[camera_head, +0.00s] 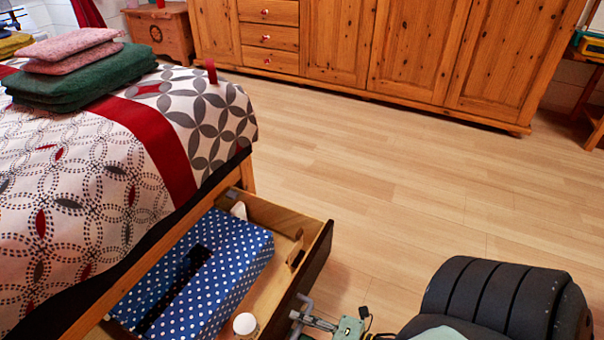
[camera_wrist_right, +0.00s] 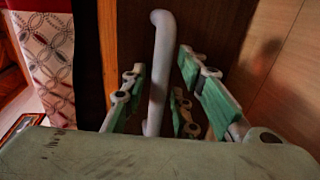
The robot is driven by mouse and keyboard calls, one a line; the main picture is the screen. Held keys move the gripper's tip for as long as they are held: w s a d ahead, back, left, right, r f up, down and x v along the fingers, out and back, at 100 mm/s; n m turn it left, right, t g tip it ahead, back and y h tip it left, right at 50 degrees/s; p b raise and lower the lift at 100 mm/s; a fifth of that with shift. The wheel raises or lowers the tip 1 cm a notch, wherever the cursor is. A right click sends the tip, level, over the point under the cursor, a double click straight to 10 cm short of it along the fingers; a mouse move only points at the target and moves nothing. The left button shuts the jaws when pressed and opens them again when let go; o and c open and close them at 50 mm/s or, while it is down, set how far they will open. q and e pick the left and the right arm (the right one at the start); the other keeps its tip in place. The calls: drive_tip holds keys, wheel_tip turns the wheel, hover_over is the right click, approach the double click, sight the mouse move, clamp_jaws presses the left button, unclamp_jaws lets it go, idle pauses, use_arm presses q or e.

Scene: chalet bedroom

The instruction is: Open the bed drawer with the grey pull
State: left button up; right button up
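The bed drawer (camera_head: 318,262) is pulled out from under the bed, with its inside showing from above in the head view. The grey pull (camera_head: 305,303) is on its dark front. My right gripper (camera_head: 316,321) is at that front, partly cut off by the lower picture edge. In the right wrist view the pull (camera_wrist_right: 158,60) is a smooth grey bar standing between the green-padded fingers of my right gripper (camera_wrist_right: 160,92). The fingers are apart, with gaps visible on both sides of the bar. My left gripper is not in view.
The drawer holds a blue polka-dot box (camera_head: 215,285) and a white-capped item (camera_head: 245,325). The bed (camera_head: 90,185) carries folded blankets (camera_head: 85,80). A wooden cabinet (camera_head: 335,45) lines the back wall. The wooden floor (camera_head: 400,185) between is clear.

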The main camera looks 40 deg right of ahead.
idle(0.3)
drive_tip(key=v, duration=1.2)
drive_tip(key=shift+a, duration=0.1)
